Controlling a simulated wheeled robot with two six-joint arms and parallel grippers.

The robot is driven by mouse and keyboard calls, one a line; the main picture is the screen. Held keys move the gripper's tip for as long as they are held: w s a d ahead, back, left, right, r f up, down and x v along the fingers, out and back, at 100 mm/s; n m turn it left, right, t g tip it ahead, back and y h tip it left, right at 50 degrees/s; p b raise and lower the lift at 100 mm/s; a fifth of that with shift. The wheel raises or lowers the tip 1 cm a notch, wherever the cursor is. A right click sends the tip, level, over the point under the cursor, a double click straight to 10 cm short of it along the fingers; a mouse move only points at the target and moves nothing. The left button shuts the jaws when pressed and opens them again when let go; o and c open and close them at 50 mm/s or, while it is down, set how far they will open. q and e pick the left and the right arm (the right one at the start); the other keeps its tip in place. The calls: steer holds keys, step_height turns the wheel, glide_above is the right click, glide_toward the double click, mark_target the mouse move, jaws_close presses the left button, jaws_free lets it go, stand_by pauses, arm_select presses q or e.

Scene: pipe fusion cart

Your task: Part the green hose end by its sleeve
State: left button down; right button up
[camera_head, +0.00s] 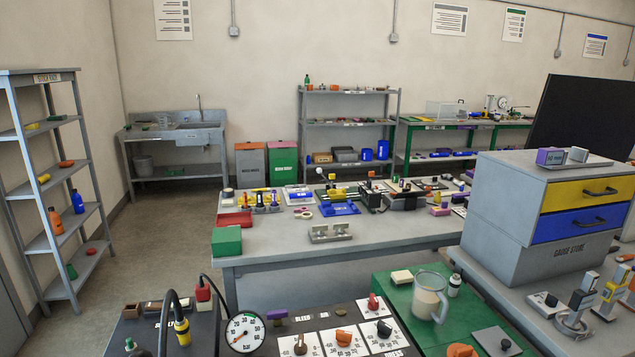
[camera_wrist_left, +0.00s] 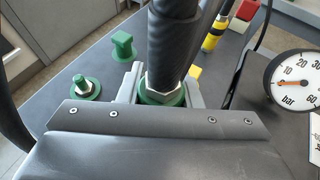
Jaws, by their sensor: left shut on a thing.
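In the left wrist view, my left gripper (camera_wrist_left: 163,88) is shut around the lower end of a thick black hose (camera_wrist_left: 174,40). This hose end has a pale metal hex nut and a green sleeve ring (camera_wrist_left: 161,98) between the grey fingers. What lies under the ring is hidden, so I cannot tell whether it is seated on a fitting. To its left, a green fitting with a metal nut (camera_wrist_left: 85,88) stands on the dark panel. My right gripper is not in view.
A green square-topped knob (camera_wrist_left: 122,46) stands just behind the fingers. A yellow hose end (camera_head: 182,331), a red and white block (camera_head: 203,292) and a pressure gauge (camera_head: 244,332) are close on the right. A green mat with a clear jug (camera_head: 428,297) lies further right.

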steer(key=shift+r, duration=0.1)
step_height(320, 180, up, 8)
steer(key=p, duration=0.8)
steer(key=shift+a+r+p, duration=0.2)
steer(key=shift+p, duration=0.1)
